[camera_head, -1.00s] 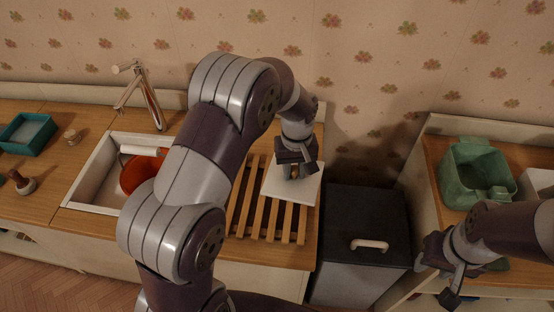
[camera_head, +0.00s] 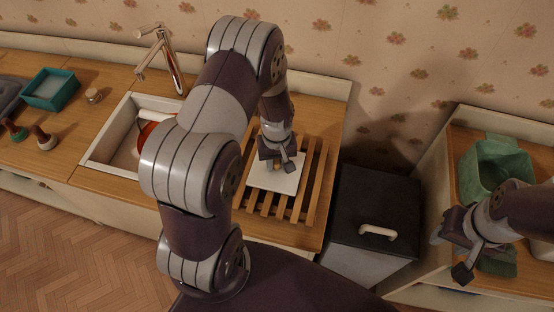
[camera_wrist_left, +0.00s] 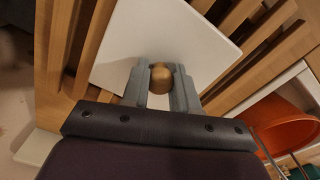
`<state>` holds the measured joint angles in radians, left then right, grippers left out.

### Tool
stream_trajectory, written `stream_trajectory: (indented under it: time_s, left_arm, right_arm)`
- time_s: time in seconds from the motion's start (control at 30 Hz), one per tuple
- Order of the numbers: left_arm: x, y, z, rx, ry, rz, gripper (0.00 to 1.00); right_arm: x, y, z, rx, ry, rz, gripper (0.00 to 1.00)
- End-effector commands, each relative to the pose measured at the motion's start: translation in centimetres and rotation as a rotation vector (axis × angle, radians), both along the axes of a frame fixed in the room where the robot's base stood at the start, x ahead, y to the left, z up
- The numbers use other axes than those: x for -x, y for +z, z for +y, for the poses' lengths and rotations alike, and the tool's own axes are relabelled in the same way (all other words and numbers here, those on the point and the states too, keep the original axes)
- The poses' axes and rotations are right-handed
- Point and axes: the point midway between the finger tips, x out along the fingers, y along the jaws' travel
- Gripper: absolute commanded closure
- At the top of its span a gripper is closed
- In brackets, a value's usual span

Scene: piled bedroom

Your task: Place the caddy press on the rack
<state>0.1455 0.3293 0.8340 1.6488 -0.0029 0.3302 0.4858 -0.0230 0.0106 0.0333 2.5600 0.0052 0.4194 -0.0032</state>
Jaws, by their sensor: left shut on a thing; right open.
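The caddy press is a white square plate (camera_head: 268,181) with a round wooden knob (camera_wrist_left: 161,77). My left gripper (camera_head: 279,165) is shut on the knob, one finger on each side of it in the left wrist view (camera_wrist_left: 160,90). The plate is flat over the wooden slatted rack (camera_head: 313,185), over its left and middle slats; whether it touches them I cannot tell. Slats show on both sides of the plate in the left wrist view. My right gripper (camera_head: 452,252) is open and empty at the right, away from the rack.
The sink (camera_head: 108,146) with an orange bowl (camera_head: 147,132) is left of the rack. A dark-lidded bin (camera_head: 375,212) stands right of the counter. A green caddy (camera_head: 490,168) is on the right-hand unit. A teal tray (camera_head: 52,90) is at far left.

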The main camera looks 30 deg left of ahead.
Motion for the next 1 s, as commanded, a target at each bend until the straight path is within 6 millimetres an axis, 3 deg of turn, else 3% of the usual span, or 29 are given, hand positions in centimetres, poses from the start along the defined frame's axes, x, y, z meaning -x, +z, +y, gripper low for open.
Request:
stream_trajectory:
  time_s: [0.33,0.37,0.43,0.8,1.0]
  left_arm:
    - [-0.1,-0.5,0.0,0.000,0.000,-0.002,1.00]
    - [-0.1,-0.5,0.0,0.000,0.000,-0.001,0.68]
    - [-0.1,-0.4,0.0,0.000,0.000,-0.002,0.46]
    - [-0.2,0.4,0.0,-0.001,0.000,-0.004,0.46]
    - [-0.2,5.3,0.0,-0.001,0.000,-0.009,0.46]
  right_arm:
    - [0.0,-0.2,0.0,0.000,0.000,0.000,0.57]
    - [0.0,-0.2,0.0,0.000,0.000,0.000,0.57]
    - [0.0,-0.2,0.0,0.000,0.000,0.000,0.57]
    - [0.0,0.0,0.0,0.000,0.000,0.000,0.57]
    - [0.0,-0.4,0.0,0.000,0.000,0.000,0.57]
